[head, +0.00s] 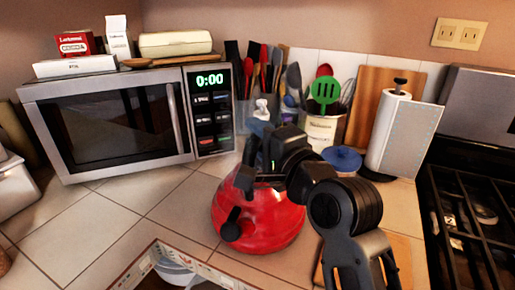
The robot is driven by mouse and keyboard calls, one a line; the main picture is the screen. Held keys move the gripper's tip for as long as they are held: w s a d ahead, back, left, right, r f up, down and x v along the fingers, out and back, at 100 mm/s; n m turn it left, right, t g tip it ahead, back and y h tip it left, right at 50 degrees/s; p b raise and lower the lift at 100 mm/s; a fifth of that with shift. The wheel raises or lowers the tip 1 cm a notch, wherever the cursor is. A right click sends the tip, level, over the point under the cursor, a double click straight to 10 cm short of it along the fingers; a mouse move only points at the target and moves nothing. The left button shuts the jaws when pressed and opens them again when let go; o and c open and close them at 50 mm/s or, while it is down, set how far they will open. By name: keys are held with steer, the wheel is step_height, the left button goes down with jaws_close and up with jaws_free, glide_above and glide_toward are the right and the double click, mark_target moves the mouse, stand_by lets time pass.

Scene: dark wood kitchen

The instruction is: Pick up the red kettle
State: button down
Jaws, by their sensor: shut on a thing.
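The red kettle (262,222) is on or just above the tiled counter in the middle of the head view. It is glossy red with a black spout (231,225) toward the front left. My gripper (262,128) is over the kettle's top, reached from the right by my black arm. It is shut on the kettle, at what seems to be its upper part or handle. The fingertips and the exact contact are mostly hidden by my wrist. I cannot tell whether the kettle's base touches the counter.
A microwave (115,125) stands at left. A gas stove (468,220) is at right. The counter (125,215) left of the kettle is clear; an opening lies in front.

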steer(key=shift+r, duration=0.3)
